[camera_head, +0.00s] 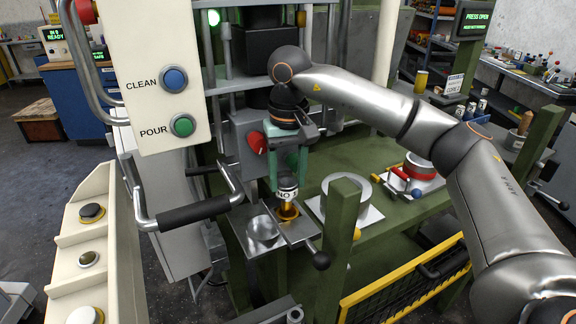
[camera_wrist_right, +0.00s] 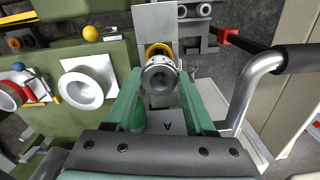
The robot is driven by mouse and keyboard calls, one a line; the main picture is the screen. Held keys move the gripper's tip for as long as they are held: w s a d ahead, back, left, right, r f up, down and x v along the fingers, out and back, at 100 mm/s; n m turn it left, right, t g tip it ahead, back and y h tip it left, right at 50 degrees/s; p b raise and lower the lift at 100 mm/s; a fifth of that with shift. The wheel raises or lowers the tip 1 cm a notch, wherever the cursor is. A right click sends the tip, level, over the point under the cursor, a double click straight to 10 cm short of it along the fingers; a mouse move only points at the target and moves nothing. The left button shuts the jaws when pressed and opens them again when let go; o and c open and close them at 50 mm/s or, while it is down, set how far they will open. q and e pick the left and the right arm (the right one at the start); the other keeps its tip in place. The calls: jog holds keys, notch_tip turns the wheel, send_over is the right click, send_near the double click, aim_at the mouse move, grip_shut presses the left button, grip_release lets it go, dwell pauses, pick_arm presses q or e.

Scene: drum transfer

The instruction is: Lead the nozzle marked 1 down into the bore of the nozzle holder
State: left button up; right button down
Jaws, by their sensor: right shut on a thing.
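The nozzle (camera_head: 288,194), a dark and silvery piece with a white "NO 1" band, is upright between the green fingers of my right gripper (camera_head: 289,180), which is shut on it. In the right wrist view, the nozzle (camera_wrist_right: 159,78) shows its open round top between the fingertips (camera_wrist_right: 159,84). The nozzle holder (camera_head: 298,229) is a grey plate with a brass ring directly below the nozzle. The holder (camera_wrist_right: 154,22) also shows in the wrist view, its yellow ring partly hidden by the nozzle. I cannot tell whether the nozzle's lower end is inside the bore. My left gripper is not in view.
A silvery round cup (camera_head: 262,229) stands left of the holder. A black bar handle (camera_head: 194,213) is close on the left. A green post (camera_head: 342,240) and a white ring-shaped part (camera_head: 346,190) are on the right. A red-and-white container (camera_head: 419,166) stands farther right.

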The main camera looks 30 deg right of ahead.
aim_at(287, 198)
jog(key=shift+s+f, duration=0.25)
jog(key=shift+f, duration=0.6)
jog(key=shift+s+f, duration=0.1)
jog(key=shift+f, duration=0.2)
jog(key=shift+f+b, duration=0.1)
jog(key=shift+b, duration=0.3)
jog(key=shift+w+a+f+b, duration=0.15)
jog(key=shift+w+f+b, duration=0.05)
jog(key=shift+f+b, duration=0.15)
jog(key=shift+f, duration=0.1)
jog(key=shift+f+b, duration=0.3)
jog(key=shift+b, duration=0.05)
